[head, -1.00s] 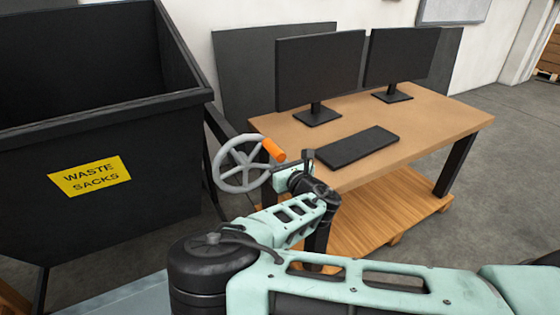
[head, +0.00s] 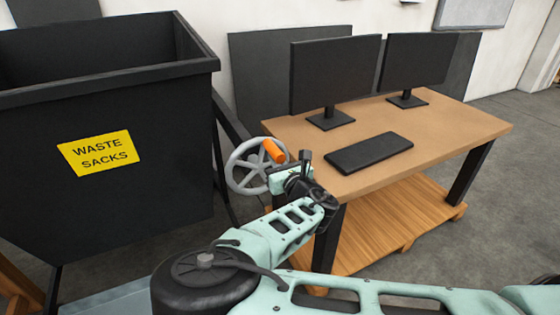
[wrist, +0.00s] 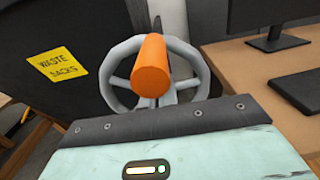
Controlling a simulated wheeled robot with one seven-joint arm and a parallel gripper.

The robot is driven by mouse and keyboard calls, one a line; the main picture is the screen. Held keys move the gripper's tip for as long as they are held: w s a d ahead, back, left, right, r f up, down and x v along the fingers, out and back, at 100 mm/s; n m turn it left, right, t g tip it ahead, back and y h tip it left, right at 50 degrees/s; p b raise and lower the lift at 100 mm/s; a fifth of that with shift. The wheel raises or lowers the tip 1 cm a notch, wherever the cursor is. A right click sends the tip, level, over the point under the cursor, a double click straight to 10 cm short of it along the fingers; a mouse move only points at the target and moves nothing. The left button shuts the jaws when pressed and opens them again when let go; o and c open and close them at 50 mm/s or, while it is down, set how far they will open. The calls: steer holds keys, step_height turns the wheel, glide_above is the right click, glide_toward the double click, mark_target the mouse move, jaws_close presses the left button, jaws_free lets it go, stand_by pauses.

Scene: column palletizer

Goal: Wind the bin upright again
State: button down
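The black waste-sacks bin (head: 165,150) stands at the left in the head view; its yellow label (head: 100,153) sits askew and the bin looks tilted. A grey spoked handwheel (head: 232,180) is beside the bin's right side, with an orange handle (head: 274,151) on its upper right rim. In the wrist view the orange handle (wrist: 151,68) points toward the camera, in front of the wheel (wrist: 118,98). My gripper (head: 291,172) is just right of and below the handle, close to it. Contact and the finger opening cannot be made out; the fingers do not show in the wrist view.
A wooden desk (head: 440,130) with two monitors (head: 335,75) and a keyboard (head: 369,153) stands close to the right of the wheel. Its near leg (head: 326,240) is right beside my arm. Dark panels lean on the wall behind. Open floor lies at the far right.

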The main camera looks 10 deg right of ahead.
steer(key=shift+s+a+r+b, duration=0.15)
steer(key=shift+a+r, duration=0.1)
steer(key=shift+a, duration=0.45)
steer(key=shift+s+a+r+b, duration=0.1)
steer(key=shift+s+a+r, duration=0.15)
steer(key=shift+a, duration=0.4)
steer(key=shift+s+a+r+b, duration=0.15)
steer(key=shift+a+r, duration=0.15)
steer(key=shift+a, duration=0.4)
steer(key=c, duration=1)
jaws_free()
steer(key=shift+d, duration=0.15)
steer(key=shift+d+f, duration=0.2)
steer(key=shift+a+f, duration=0.15)
steer(key=shift+a, duration=0.05)
steer(key=shift+s, duration=0.1)
